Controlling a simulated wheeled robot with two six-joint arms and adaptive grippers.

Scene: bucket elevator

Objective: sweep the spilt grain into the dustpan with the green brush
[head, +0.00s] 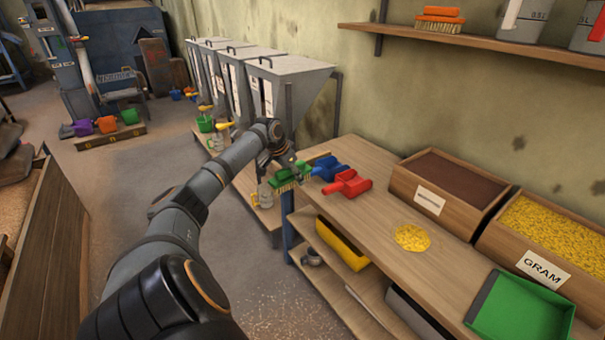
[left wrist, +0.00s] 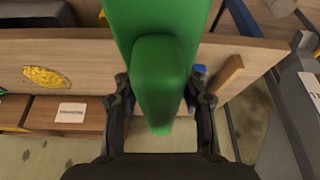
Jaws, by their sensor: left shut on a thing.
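The green brush (head: 290,177), with yellowish bristles, is in my left gripper (head: 283,160) at the far left end of the bench. In the left wrist view, the left gripper (left wrist: 158,100) is shut on the brush's green handle (left wrist: 160,80). The spilt grain (head: 412,237) is a small yellow heap on the bench top, and it also shows in the left wrist view (left wrist: 47,77). The green dustpan (head: 518,309) lies at the near right of the bench. The brush is well apart from both. My right gripper is not in view.
A blue scoop (head: 330,168) and a red scoop (head: 348,185) lie on the bench close to the brush. A brown-filled bin (head: 436,203) and the gram bin (head: 530,262) stand along the wall. The bench top (head: 375,205) is clear around the heap.

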